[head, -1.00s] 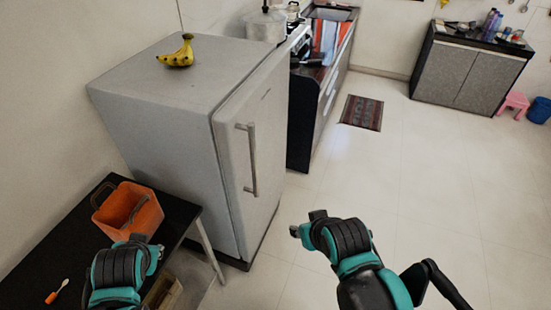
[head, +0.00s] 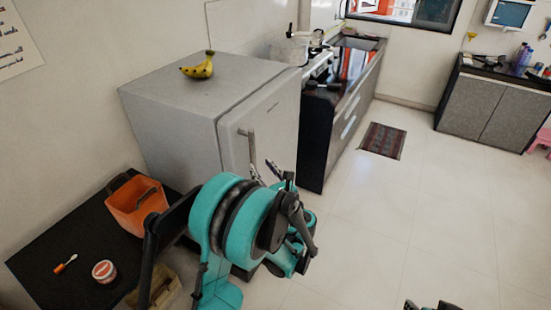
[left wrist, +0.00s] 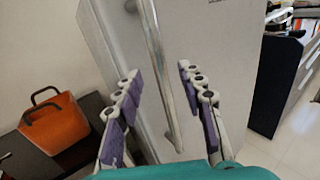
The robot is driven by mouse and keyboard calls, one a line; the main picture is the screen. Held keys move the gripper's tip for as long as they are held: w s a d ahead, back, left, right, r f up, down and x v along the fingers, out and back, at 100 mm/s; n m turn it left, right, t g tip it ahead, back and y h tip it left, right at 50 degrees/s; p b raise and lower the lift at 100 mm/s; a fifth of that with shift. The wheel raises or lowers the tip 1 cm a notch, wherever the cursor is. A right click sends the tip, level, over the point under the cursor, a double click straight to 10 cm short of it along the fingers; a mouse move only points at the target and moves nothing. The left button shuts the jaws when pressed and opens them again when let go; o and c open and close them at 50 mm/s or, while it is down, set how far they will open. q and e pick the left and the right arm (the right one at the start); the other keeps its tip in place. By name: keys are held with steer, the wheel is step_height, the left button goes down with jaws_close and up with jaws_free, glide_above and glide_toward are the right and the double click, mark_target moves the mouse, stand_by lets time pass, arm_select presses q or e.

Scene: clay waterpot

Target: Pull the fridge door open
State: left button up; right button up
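The grey fridge (head: 170,125) stands against the left wall with its door (head: 284,125) shut. The upper part of the long upright metal handle (head: 252,150) shows on the door, and my left arm hides its lower part. My left gripper (head: 271,172) is open in front of the door beside the handle. In the left wrist view, the handle (left wrist: 156,55) runs between the two spread fingers (left wrist: 158,76), with a gap on both sides; neither finger visibly touches it. Only a dark bit of my right gripper (head: 432,305) shows at the bottom edge, so its fingers cannot be read.
Bananas (head: 198,68) lie on the fridge top. A black table (head: 65,235) at the left holds an orange basket (head: 136,205), a toothbrush (head: 65,264) and a round tin (head: 104,271). A counter (head: 335,130) stands right of the fridge.

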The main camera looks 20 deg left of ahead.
mark_target(254, 157)
arm_select(q)
steer(key=b+x, duration=0.1)
steer(key=x, duration=0.6)
steer(key=shift+w+a, duration=0.15)
steer(key=shift+a, duration=0.2)
steer(key=shift+c, duration=0.2)
jaws_close()
